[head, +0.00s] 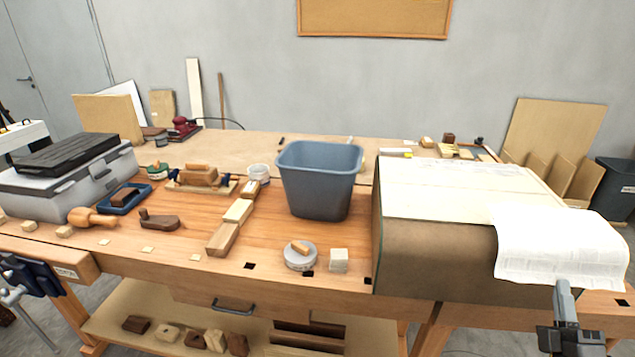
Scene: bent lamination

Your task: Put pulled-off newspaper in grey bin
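A printed newspaper sheet (560,245) hangs over the right front edge of the brown curved form (430,260), its lower edge wavy and loose. Another pale sheet with faint print (455,190) covers the form's top. My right gripper (563,288) is upright in front of the hanging newspaper, its fingertips overlapping the sheet's lower edge. The fingers appear as one narrow piece, so I cannot tell whether they grip the paper. The open blue-grey bin (318,195) stands upright on the workbench, left of the form; its floor is hidden. My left gripper is out of view.
On the workbench (170,260), wooden blocks (237,211), a round tin (300,257) and a small pale block (338,260) lie near the bin. Hand tools and a grey toolbox (80,180) fill the left. A dark bin (613,190) stands beyond the right end.

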